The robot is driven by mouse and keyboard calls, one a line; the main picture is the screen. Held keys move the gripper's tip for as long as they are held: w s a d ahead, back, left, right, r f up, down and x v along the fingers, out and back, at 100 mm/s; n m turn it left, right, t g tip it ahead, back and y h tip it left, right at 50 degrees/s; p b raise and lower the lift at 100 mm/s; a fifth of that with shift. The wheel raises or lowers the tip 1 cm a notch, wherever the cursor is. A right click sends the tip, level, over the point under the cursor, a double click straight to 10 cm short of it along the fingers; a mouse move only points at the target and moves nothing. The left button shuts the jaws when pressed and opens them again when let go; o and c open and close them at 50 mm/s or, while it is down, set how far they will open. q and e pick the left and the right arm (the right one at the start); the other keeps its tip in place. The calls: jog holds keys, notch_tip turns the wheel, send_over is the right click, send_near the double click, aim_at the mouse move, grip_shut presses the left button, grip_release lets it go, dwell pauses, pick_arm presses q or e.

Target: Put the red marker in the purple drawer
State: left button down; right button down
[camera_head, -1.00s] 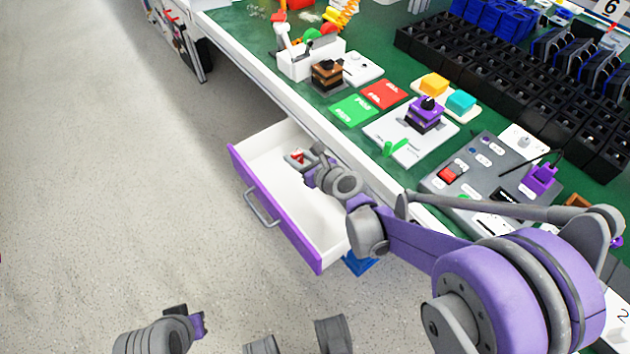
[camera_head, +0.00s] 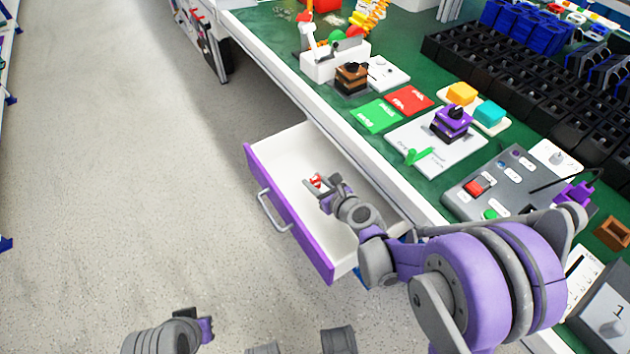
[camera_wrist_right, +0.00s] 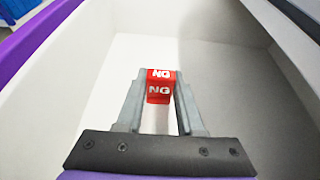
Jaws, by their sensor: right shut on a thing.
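A small red marker block labelled "NG" (camera_wrist_right: 159,90) sits between the two fingers of my right gripper (camera_wrist_right: 158,100) in the right wrist view. The fingers are shut on it. In the head view the red marker (camera_head: 316,181) shows at the tips of my right gripper (camera_head: 318,187). Both are over the open drawer with the purple front (camera_head: 290,215) and white inside. I cannot tell whether the marker touches the drawer floor. My left gripper (camera_head: 206,329) is at the bottom left of the head view, over the floor, and its jaws are not clear.
The green-topped bench (camera_head: 360,88) runs along the right, above the drawer. It holds a red card (camera_head: 409,100), a green card (camera_head: 377,116), a purple rotary switch (camera_head: 451,122) and a grey control box (camera_head: 515,180). Speckled floor lies open on the left.

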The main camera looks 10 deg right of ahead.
jog(key=shift+f+b, duration=0.4)
jog(key=shift+f, duration=0.05)
jog(key=c, duration=0.5)
grip_release()
jog(key=shift+c, duration=0.2)
jog(key=shift+r+p, duration=0.55)
jog(key=shift+p, duration=0.05)
jog(key=p+v, duration=0.2)
jog(key=v, duration=1)
jog(key=shift+r+p, duration=0.1)
jog(key=shift+p, duration=0.2)
